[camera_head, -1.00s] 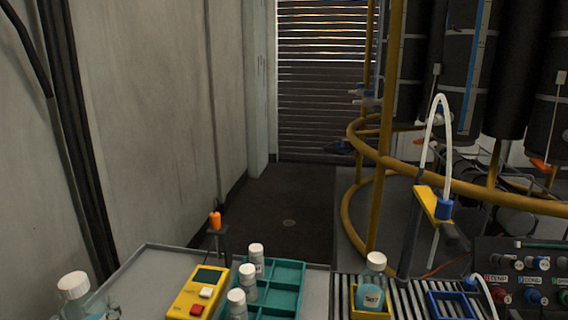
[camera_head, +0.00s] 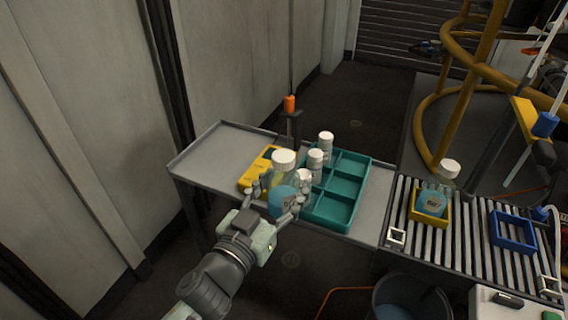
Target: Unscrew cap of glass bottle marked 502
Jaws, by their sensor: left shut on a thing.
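A glass bottle (camera_head: 283,199) with blue liquid and a white cap (camera_head: 284,157) is upright in my left gripper (camera_head: 274,202). The gripper is shut on the bottle's body, in front of the teal tray. The bottle's label is too small to read. Another glass bottle (camera_head: 434,201) with blue liquid and a white cap (camera_head: 450,167) stands in a yellow holder on the roller conveyor. Its label is also unreadable. My right gripper is not in view.
A teal compartment tray (camera_head: 337,212) on the grey table (camera_head: 216,151) holds several small white-capped bottles in its left row. A yellow device (camera_head: 254,174) is partly hidden behind the held bottle. A blue holder (camera_head: 513,232) sits on the conveyor (camera_head: 472,220). A bucket (camera_head: 410,301) stands below.

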